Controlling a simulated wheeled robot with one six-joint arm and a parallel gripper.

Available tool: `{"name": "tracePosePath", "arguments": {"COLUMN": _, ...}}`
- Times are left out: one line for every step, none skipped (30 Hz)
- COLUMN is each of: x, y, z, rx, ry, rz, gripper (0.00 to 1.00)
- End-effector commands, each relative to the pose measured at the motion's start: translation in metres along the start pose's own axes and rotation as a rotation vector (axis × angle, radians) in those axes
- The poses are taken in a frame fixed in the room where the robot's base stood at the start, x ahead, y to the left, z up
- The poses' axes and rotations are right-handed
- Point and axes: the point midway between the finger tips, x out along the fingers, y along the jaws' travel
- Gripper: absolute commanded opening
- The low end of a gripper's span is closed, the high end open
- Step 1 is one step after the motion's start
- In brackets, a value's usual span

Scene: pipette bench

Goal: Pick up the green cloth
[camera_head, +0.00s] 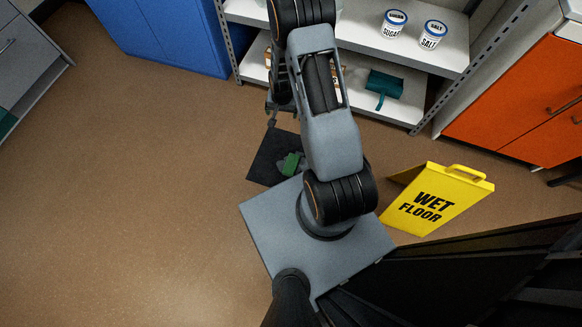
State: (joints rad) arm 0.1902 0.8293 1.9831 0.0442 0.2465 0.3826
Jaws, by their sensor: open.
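A small green piece (291,164), which looks like the green cloth, lies with greyish crumpled bits on a dark square mat on the floor, partly hidden by my arm. A dark teal thing (384,84) lies on the lower shelf, with a narrow part hanging over its front edge; I cannot tell whether it is cloth or a dustpan. My gripper (272,118) is open, seen small and partly behind my arm. It appears above the far edge of the mat, apart from both green things, with nothing visible in it.
A white shelf unit (408,57) holds sugar (394,24) and salt (432,36) jars. A yellow wet floor sign (436,202) stands right of my base. A blue cabinet (170,30) and orange cabinet (520,105) flank the shelves. The brown floor at left is clear.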

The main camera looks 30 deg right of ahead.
Motion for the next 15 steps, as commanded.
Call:
{"name": "tracePosePath", "arguments": {"x": 0.061, "y": 0.010, "z": 0.009, "rx": 0.034, "ry": -0.022, "rz": 0.011, "gripper": 0.94}}
{"name": "tracePosePath", "arguments": {"x": 0.083, "y": 0.014, "z": 0.012, "rx": 0.053, "ry": -0.027, "rz": 0.015, "gripper": 0.94}}
{"name": "tracePosePath", "arguments": {"x": 0.110, "y": 0.019, "z": 0.018, "rx": 0.077, "ry": -0.034, "rz": 0.020, "gripper": 0.94}}
{"name": "tracePosePath", "arguments": {"x": 0.129, "y": 0.023, "z": 0.021, "rx": 0.093, "ry": -0.038, "rz": 0.023, "gripper": 0.94}}
{"name": "tracePosePath", "arguments": {"x": 0.146, "y": 0.027, "z": 0.026, "rx": 0.109, "ry": -0.043, "rz": 0.026, "gripper": 0.94}}
{"name": "tracePosePath", "arguments": {"x": 0.168, "y": 0.032, "z": 0.031, "rx": 0.129, "ry": -0.048, "rz": 0.030, "gripper": 0.94}}
{"name": "tracePosePath", "arguments": {"x": 0.181, "y": 0.036, "z": 0.036, "rx": 0.141, "ry": -0.053, "rz": 0.034, "gripper": 0.94}}
{"name": "tracePosePath", "arguments": {"x": 0.194, "y": 0.038, "z": 0.039, "rx": 0.153, "ry": -0.055, "rz": 0.036, "gripper": 0.94}}
{"name": "tracePosePath", "arguments": {"x": 0.209, "y": 0.042, "z": 0.044, "rx": 0.167, "ry": -0.059, "rz": 0.039, "gripper": 0.94}}
{"name": "tracePosePath", "arguments": {"x": 0.218, "y": 0.045, "z": 0.048, "rx": 0.176, "ry": -0.061, "rz": 0.041, "gripper": 0.94}}
{"name": "tracePosePath", "arguments": {"x": 0.226, "y": 0.047, "z": 0.050, "rx": 0.184, "ry": -0.062, "rz": 0.043, "gripper": 0.94}}
{"name": "tracePosePath", "arguments": {"x": 0.235, "y": 0.049, "z": 0.054, "rx": 0.192, "ry": -0.064, "rz": 0.045, "gripper": 0.94}}
{"name": "tracePosePath", "arguments": {"x": 0.240, "y": 0.051, "z": 0.056, "rx": 0.197, "ry": -0.065, "rz": 0.047, "gripper": 0.94}}
{"name": "tracePosePath", "arguments": {"x": 0.246, "y": 0.052, "z": 0.058, "rx": 0.202, "ry": -0.067, "rz": 0.048, "gripper": 0.94}}
{"name": "tracePosePath", "arguments": {"x": 0.254, "y": 0.053, "z": 0.060, "rx": 0.207, "ry": -0.068, "rz": 0.050, "gripper": 0.94}}
